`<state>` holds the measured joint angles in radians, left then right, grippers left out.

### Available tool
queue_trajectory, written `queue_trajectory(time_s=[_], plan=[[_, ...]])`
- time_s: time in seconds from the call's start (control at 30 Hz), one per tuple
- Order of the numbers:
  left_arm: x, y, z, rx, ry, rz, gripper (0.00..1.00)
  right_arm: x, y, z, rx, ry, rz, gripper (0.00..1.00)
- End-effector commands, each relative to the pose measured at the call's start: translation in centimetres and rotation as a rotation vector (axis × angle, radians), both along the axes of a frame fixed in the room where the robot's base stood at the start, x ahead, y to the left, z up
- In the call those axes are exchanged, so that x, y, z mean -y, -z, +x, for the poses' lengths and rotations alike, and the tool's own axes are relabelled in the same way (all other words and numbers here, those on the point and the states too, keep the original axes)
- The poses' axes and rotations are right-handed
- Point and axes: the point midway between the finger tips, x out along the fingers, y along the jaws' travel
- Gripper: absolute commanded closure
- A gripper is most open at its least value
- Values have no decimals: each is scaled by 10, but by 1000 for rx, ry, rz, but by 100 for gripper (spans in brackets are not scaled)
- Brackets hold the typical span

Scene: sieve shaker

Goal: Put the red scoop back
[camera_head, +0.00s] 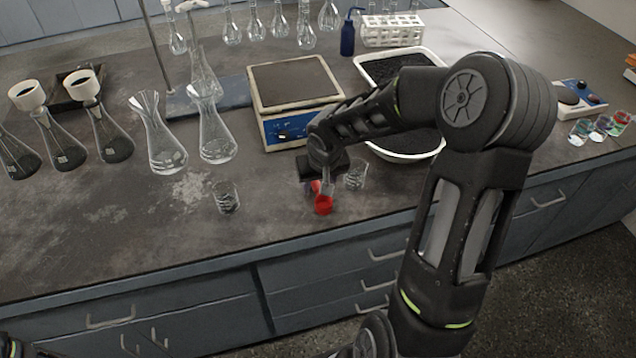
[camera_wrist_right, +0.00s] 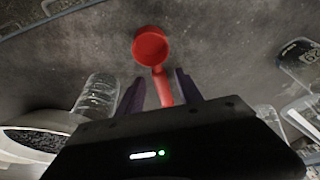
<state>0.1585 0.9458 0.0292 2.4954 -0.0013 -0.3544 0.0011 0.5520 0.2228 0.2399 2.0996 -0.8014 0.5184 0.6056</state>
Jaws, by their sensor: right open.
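The red scoop (camera_head: 324,205) lies near the front of the dark bench, its cup toward the bench's front edge. In the right wrist view the scoop (camera_wrist_right: 150,45) shows its round cup ahead of my fingers and its handle running back between them. My right gripper (camera_head: 319,187) is low over the bench at the scoop; in the wrist view its two fingers (camera_wrist_right: 160,77) are open, one on each side of the handle, with gaps visible. Part of the handle is hidden by the gripper body. My left gripper is not in view.
Small glass beakers stand left (camera_head: 228,198) and right (camera_head: 356,176) of the scoop. A balance (camera_head: 285,133) stands behind. A white basin (camera_head: 413,157) of dark grains sits partly behind my right arm. Flasks (camera_head: 160,140) stand at left. The front left bench is clear.

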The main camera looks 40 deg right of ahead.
Motion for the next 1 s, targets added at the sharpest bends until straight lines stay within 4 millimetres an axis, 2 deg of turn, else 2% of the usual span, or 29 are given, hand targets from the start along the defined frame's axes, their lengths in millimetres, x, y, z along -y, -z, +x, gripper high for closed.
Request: queue_trajectory(time_s=[0.4, 0.6, 0.73, 1.0], plan=[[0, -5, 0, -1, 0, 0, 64, -7, -76, -22, 6, 1, -4, 57], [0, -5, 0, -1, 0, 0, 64, -11, -104, -30, 4, 0, -1, 57], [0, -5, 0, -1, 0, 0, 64, -12, -110, -33, 2, -2, -1, 57], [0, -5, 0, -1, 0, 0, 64, -12, -110, -33, 1, -1, -1, 57]])
